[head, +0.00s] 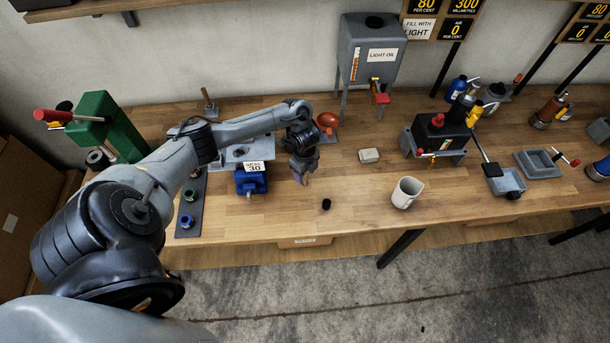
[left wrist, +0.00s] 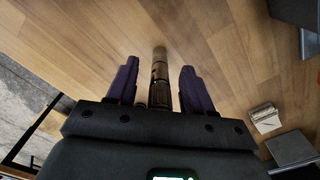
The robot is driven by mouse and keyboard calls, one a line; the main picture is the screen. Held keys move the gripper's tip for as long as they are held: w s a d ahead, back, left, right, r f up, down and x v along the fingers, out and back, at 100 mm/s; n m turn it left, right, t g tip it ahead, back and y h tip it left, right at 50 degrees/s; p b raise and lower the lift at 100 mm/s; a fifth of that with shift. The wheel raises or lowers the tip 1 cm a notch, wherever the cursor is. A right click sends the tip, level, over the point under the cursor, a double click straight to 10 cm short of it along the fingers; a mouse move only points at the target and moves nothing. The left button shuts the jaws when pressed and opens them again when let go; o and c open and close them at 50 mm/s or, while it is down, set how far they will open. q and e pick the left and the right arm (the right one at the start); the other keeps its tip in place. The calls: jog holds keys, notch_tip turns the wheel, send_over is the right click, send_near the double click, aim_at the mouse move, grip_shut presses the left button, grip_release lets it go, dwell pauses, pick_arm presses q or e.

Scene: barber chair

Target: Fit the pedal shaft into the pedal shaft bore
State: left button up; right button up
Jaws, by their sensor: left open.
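My left gripper (head: 303,177) points down, low over the wooden bench, just right of a blue block labelled 30. In the left wrist view its two dark purple fingers (left wrist: 159,66) are apart. A dark ribbed cylinder with a brownish end (left wrist: 160,54), possibly the pedal shaft, shows between the fingers; a gap shows on both sides near the tips. I cannot tell whether it stands or lies on the bench. The pedal shaft bore cannot be picked out for sure. My right gripper is not in view.
The blue block (head: 251,181) is close left of the gripper. A short black cylinder (head: 326,204) lies near the front edge. A white mug (head: 406,192), a pale block (head: 369,156) and a black-topped unit (head: 437,134) are to the right. Bare bench surrounds the pale block.

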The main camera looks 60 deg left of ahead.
pick_arm(q)
grip_shut()
jog(key=shift+r, duration=0.2)
